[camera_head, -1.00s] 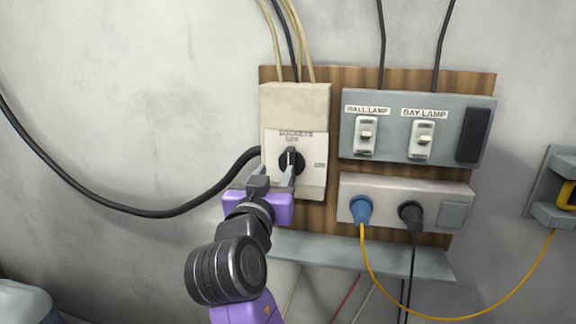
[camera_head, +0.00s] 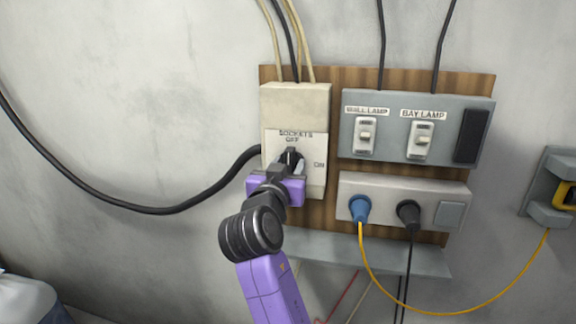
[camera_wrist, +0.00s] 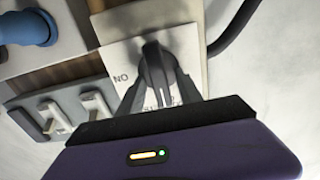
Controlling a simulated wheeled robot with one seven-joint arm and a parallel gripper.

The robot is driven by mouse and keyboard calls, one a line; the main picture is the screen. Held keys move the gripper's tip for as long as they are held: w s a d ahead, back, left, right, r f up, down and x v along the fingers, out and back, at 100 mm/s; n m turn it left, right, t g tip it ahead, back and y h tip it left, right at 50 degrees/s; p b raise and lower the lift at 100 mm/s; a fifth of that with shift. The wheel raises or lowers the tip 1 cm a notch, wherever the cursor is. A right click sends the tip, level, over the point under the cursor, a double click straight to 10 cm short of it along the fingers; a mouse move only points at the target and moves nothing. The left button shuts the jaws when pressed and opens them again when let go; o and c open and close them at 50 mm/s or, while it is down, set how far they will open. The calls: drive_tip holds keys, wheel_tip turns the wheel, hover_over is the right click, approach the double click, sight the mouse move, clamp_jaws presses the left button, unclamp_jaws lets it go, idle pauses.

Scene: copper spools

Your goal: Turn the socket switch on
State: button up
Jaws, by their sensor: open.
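The socket switch is a cream box (camera_head: 296,108) with a white plate labelled SOCKETS, with OFF above and ON to the right. Its black rotary knob (camera_head: 291,157) appears to have its handle upright, toward OFF. In the wrist view the knob (camera_wrist: 156,68) stands between my two fingers. My purple gripper (camera_head: 289,171) is at the knob from below, its fingers open on either side of the handle; whether they touch it I cannot tell. The gripper hides the lower part of the knob and plate.
To the right are the WALL LAMP switch (camera_head: 366,136) and BAY LAMP switch (camera_head: 421,141) on a grey panel. Below them a socket strip (camera_head: 384,190) holds a blue plug (camera_head: 360,208) and a black plug (camera_head: 409,213). A grey ledge (camera_head: 350,251) runs underneath.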

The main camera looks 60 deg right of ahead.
clamp_jaws()
